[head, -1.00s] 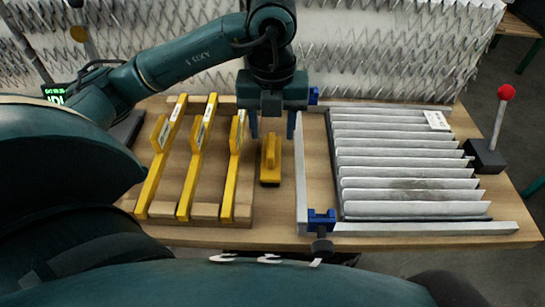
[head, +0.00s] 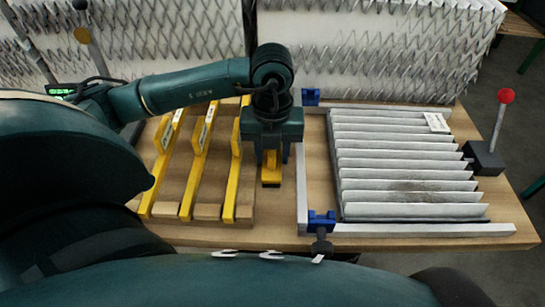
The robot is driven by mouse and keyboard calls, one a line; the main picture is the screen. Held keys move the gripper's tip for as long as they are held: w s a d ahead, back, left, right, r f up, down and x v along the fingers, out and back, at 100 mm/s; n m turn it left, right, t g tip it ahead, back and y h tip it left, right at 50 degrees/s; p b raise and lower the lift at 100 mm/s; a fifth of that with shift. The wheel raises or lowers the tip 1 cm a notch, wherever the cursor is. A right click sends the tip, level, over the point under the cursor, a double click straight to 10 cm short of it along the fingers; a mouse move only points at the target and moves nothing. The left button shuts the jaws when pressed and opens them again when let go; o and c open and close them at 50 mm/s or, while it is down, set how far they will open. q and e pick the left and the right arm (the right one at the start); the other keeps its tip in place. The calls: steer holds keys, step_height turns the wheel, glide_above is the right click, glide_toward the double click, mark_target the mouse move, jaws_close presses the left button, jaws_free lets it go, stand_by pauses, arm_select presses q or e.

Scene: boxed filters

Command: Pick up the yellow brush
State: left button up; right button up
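The yellow brush (head: 271,178) lies on the wooden table between the yellow-barred rack and the metal frame. My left gripper (head: 271,158) points down over it, and its fingers reach to either side of the brush's upper part. The gripper hides the far part of the brush. The two fingers look apart, and I cannot see whether they touch the brush. My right gripper is not in view.
Several yellow bars (head: 232,185) stand on a wooden rack just left of the brush. A pleated filter (head: 405,165) lies in a metal frame (head: 302,190) with blue clamps (head: 321,220) to the right. A red-knobbed lever (head: 507,96) stands at the table's right end.

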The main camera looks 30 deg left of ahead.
arm_select(q)
steer(key=c, duration=0.5)
steer(key=shift+r, duration=0.1)
step_height(320, 180, up, 10)
steer(key=shift+f, duration=0.1)
steer(key=o, duration=0.5)
steer(key=shift+c, duration=1.6)
